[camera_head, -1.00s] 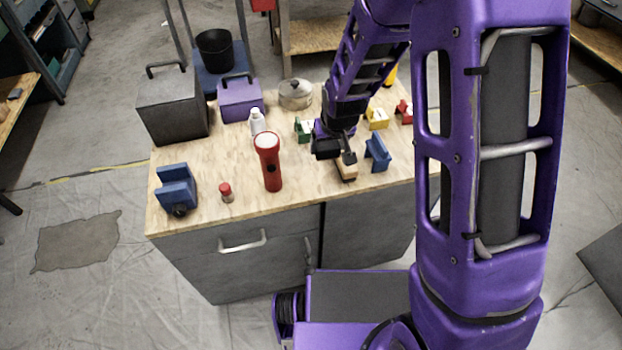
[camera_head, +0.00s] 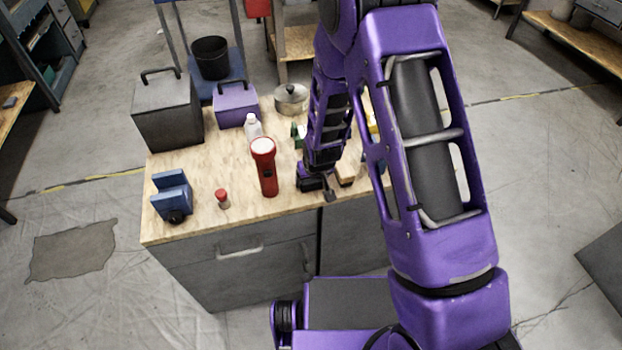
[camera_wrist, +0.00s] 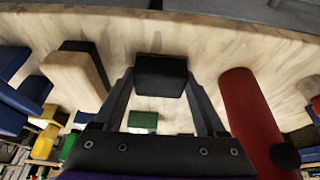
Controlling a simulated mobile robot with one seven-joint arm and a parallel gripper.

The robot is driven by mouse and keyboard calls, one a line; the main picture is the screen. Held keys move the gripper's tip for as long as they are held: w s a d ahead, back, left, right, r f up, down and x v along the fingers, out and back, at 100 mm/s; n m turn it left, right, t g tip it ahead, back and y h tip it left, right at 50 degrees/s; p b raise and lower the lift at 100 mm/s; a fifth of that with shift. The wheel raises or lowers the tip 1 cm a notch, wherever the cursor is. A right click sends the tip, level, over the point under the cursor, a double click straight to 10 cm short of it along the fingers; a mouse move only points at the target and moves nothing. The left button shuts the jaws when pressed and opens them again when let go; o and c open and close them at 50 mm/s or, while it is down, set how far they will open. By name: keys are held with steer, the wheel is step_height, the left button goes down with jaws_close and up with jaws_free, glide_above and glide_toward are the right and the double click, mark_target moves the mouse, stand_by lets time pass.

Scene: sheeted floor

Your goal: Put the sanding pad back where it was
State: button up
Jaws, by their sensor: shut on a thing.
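My gripper (camera_wrist: 160,82) is shut on a small black block (camera_wrist: 160,76), apparently the sanding pad, which lies across between its fingertips. In the head view my gripper (camera_head: 328,190) is low over the front part of the wooden bench top (camera_head: 215,228), between the red flashlight and a tan block. The held block is dark and hard to separate from the fingers there. I cannot tell whether it touches the bench. A tan block with a black side (camera_wrist: 78,80) lies left of my gripper in the wrist view, apart from it; its tan part (camera_head: 347,172) shows in the head view.
The red flashlight (camera_head: 264,170) stands close left of my gripper in the head view. A small red-capped bottle (camera_head: 222,198) and a blue holder (camera_head: 172,196) are further left. A grey box (camera_head: 167,112), purple box (camera_head: 236,106) and pot (camera_head: 291,98) stand behind. My arm hides the bench's right part.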

steer(key=shift+f+b, duration=0.2)
steer(key=shift+b, duration=0.1)
steer(key=o, duration=1.4)
steer(key=shift+r, duration=0.1)
steer(key=shift+r+p, duration=0.3)
steer(key=shift+p, duration=0.15)
steer(key=p+v, duration=0.1)
steer(key=v, duration=1)
steer(key=shift+s+r, duration=0.25)
steer(key=shift+r, duration=0.1)
steer(key=shift+d, duration=0.1)
